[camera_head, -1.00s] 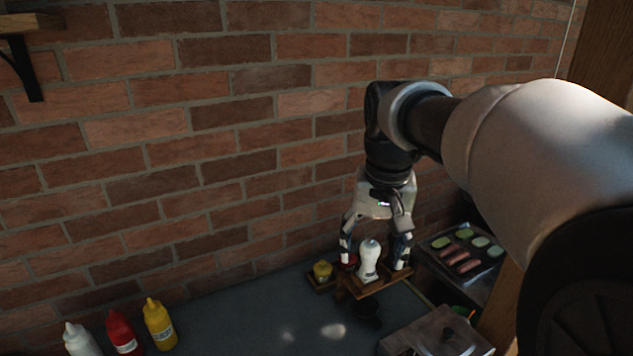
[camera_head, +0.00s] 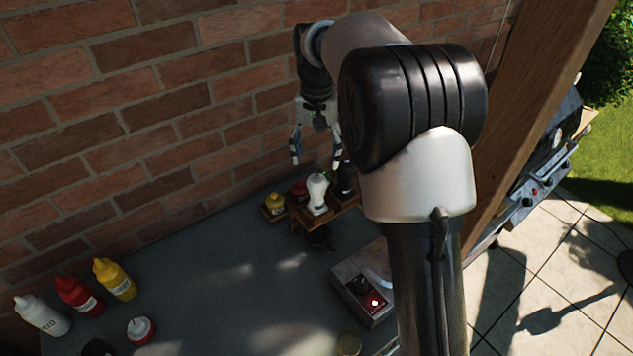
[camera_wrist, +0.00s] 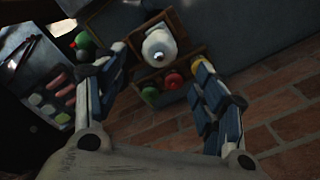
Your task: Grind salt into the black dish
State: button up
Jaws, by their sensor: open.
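A white grinder (camera_head: 317,194) stands upright on a small wooden rack (camera_head: 345,206) near the brick wall; which spice it holds I cannot read. My gripper (camera_head: 316,163) is open and empty, pointing down, with its fingertips above and slightly behind the grinder in the head view. In the wrist view the white grinder (camera_wrist: 160,47) lies beyond and between the open fingers of my gripper (camera_wrist: 160,58), with no contact visible. A black dish (camera_head: 320,239) sits on the grey tabletop in front of the rack, partly in shadow.
A yellow-lidded jar (camera_head: 275,204) and a red-lidded jar (camera_head: 299,188) sit beside the grinder, and a dark grinder (camera_head: 345,180) stands at its right. White, red and yellow bottles (camera_head: 115,279) stand at left.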

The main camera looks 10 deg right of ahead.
aim_at(317, 177)
notch_tip(317, 177, down, 9)
jog(key=shift+r+b, duration=0.2)
jog(key=shift+b, duration=0.5)
jog(key=shift+c, duration=0.5)
jog(key=c, duration=1)
